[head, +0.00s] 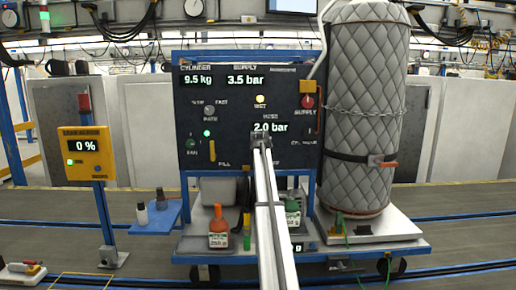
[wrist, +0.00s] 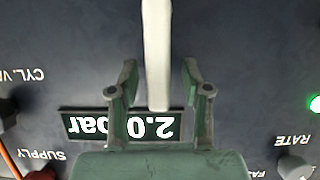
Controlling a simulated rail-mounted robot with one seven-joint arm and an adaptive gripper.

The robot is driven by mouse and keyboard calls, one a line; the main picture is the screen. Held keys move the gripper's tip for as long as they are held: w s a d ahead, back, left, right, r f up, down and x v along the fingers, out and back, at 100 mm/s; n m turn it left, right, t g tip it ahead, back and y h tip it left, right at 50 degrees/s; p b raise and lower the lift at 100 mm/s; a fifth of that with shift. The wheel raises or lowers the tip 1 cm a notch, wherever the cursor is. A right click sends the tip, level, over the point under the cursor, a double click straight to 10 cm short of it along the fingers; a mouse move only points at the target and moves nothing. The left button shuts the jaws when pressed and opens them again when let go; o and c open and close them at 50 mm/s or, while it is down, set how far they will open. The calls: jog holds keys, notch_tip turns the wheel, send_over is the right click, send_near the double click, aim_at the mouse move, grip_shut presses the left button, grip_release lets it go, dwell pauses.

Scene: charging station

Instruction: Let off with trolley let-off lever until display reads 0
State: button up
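The control panel (head: 290,85) of the trolley stands ahead, and its hose display (head: 270,127) reads 2.0 bar. The same display shows upside down in the wrist view (wrist: 84,124), partly behind my gripper. My gripper (wrist: 158,84) is open in front of the panel. A pale lever (wrist: 157,45), which seems to be the let-off lever, comes from the top of the wrist view and ends between the two fingers. A gap shows on each side of it. In the head view my gripper (head: 260,138) and arm hide this lever and its label.
The yellow fill lever (head: 212,151) is left of my gripper. A red supply knob (head: 308,101) is to the right, beside the tall quilted cylinder (head: 364,90). A yellow post box (head: 85,152) reads 0 %.

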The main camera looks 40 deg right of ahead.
jog(key=shift+s, duration=0.1)
jog(key=v, duration=1.2)
jog(key=shift+r, duration=0.1)
